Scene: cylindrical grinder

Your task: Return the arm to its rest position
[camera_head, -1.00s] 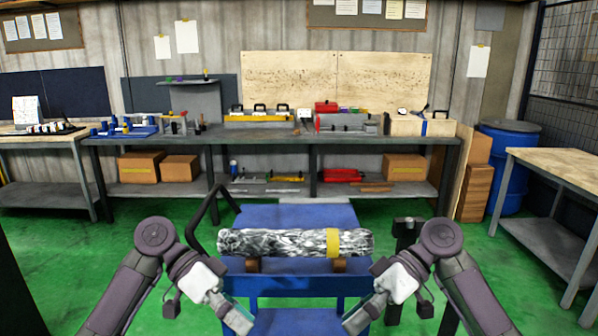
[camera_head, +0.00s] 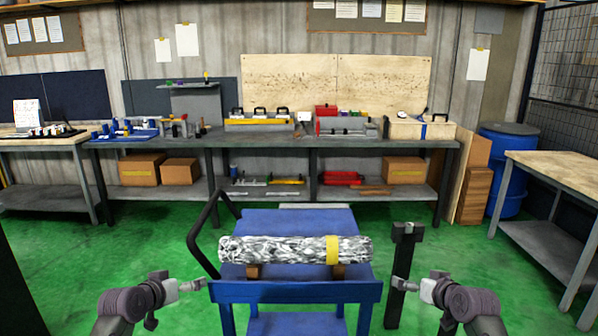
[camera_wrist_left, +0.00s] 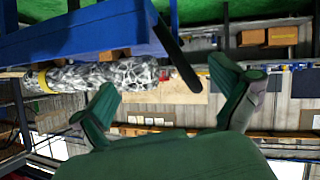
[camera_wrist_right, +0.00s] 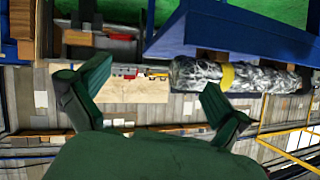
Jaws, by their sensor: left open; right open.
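My left gripper (camera_head: 203,284) is at the left of the blue cart in the head view. In the left wrist view its green fingers (camera_wrist_left: 166,112) are spread apart with nothing between them. My right gripper (camera_head: 397,281) is at the right of the cart, and its fingers (camera_wrist_right: 152,104) are also spread and empty in the right wrist view. A mottled grey cylinder (camera_head: 280,249) with a yellow band lies level on two brown blocks on the cart (camera_head: 300,291). Both grippers are apart from the cylinder.
A dark post (camera_head: 404,275) stands right of the cart, close to my right gripper. The cart's black handle (camera_head: 203,240) rises at its left. A long workbench (camera_head: 260,142) with tools stands at the back. A wooden-topped table (camera_head: 565,175) is at the right. Green floor lies open between.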

